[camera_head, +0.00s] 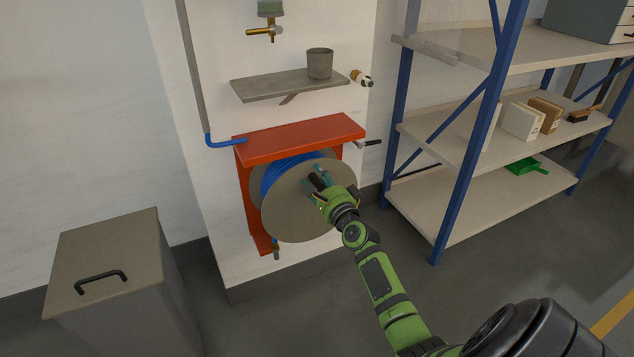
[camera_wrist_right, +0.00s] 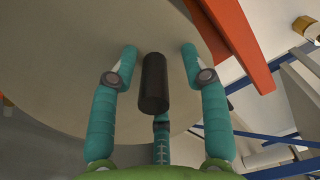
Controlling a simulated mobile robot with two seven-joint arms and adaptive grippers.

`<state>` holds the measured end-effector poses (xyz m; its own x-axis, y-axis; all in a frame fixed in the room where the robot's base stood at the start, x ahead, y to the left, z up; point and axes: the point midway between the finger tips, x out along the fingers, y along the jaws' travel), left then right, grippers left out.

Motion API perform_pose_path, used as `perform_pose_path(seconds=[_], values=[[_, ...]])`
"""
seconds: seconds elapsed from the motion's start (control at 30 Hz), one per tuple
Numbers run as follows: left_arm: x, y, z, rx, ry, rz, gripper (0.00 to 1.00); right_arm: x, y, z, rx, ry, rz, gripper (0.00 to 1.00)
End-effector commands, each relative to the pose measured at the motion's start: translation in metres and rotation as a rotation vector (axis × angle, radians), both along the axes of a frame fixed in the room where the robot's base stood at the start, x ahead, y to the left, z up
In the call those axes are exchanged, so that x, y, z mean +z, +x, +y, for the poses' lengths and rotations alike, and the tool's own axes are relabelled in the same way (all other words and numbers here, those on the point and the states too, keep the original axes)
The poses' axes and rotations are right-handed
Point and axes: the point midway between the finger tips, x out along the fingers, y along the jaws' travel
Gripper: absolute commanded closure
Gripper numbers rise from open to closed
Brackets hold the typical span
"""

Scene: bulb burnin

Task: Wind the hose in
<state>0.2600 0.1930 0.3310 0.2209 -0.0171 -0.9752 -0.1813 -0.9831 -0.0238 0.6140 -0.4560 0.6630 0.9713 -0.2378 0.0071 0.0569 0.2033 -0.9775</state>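The hose reel has a beige disc (camera_head: 290,215) facing me, with blue hose (camera_head: 275,172) wound behind it under a red bracket (camera_head: 300,138). A short hose end with a fitting (camera_head: 276,246) hangs below the reel. A black crank handle (camera_wrist_right: 154,84) sticks out from the disc. My right gripper (camera_head: 314,181) is at the disc's upper right part. In the right wrist view its teal fingers (camera_wrist_right: 158,70) are spread around the handle, with gaps on both sides; whether the lower finger touches it cannot be told. My left gripper is out of view.
A lidded bin (camera_head: 105,255) stands at the left. A small wall shelf (camera_head: 285,86) with a grey cup (camera_head: 320,63) is above the reel. A lever with a black grip (camera_head: 370,142) juts out right of the bracket. A blue-framed shelving rack (camera_head: 470,150) stands at the right.

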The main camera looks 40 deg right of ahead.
Motion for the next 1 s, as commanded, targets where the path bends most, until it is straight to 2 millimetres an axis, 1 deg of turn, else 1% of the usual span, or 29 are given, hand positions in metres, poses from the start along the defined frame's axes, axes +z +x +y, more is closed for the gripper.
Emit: perform_pose_path(seconds=[0.23,0.37,0.47,0.7,0.8,0.9,1.0], values=[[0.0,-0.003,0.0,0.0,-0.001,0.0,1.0,-0.003,-0.001,0.002,0.003,0.001,0.005,0.53],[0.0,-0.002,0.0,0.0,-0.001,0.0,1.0,-0.004,-0.011,0.005,0.003,0.002,0.005,0.53],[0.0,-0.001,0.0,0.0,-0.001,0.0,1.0,-0.005,-0.027,0.009,0.004,0.004,0.007,0.53],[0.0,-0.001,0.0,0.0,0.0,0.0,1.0,-0.004,-0.078,0.02,0.001,0.001,0.007,0.53],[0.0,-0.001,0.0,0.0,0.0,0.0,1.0,-0.003,-0.095,0.024,0.001,0.0,0.006,0.53],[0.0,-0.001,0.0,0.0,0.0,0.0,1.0,-0.003,-0.107,0.027,0.002,0.001,0.005,0.53],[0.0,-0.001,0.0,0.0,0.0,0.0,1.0,-0.002,-0.114,0.028,0.002,0.001,0.004,0.53]])
